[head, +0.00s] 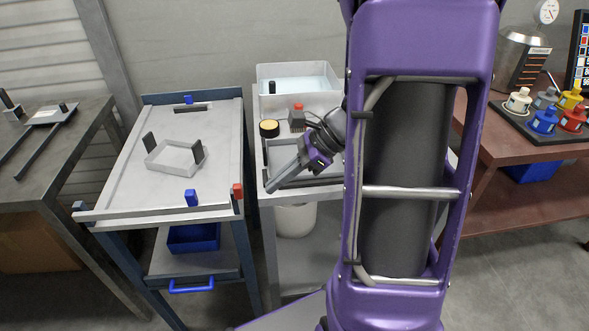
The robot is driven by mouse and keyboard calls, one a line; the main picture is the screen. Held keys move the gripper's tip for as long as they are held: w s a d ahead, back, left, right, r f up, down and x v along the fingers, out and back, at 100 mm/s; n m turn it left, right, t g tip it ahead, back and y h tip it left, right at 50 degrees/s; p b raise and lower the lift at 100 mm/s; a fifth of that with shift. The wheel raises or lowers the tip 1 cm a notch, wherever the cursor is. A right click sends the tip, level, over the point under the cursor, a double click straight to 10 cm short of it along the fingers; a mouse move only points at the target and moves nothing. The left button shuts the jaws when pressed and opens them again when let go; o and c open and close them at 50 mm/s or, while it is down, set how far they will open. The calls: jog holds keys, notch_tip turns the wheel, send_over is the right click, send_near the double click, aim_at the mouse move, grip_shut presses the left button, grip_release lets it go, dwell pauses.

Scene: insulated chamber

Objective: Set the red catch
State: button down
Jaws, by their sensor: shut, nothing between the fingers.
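A small red catch (238,191) stands at the front right corner of the pale tray top of a blue-framed cart. It looks upright, but its exact setting is too small to tell. My gripper (269,188) is shut and empty. It points down and to the left over the front left part of the neighbouring table, a short way right of the red catch and apart from it in the picture.
Blue catches sit at the cart's front edge (191,198) and back edge (188,100). A pale hexagonal frame (174,170) with dark uprights lies on the cart. The neighbouring table holds a white basin (265,104), a black-and-yellow round item (269,129) and a red-topped grey block (297,120).

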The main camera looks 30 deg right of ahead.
aim_at(239, 200)
jog(key=shift+w+a+f, duration=0.1)
jog(key=shift+w+a, duration=0.1)
jog(key=shift+a, duration=0.45)
jog(key=shift+w+a+r, duration=0.1)
jog(key=shift+w+a, duration=0.15)
jog(key=shift+a, duration=0.45)
jog(key=shift+w+a+f, duration=0.1)
jog(key=shift+w+a, duration=0.1)
jog(key=shift+a, duration=0.45)
jog(key=shift+w+a+r+h+p, duration=0.1)
jog(key=shift+a+r+h+p, duration=0.15)
jog(key=shift+p, duration=0.55)
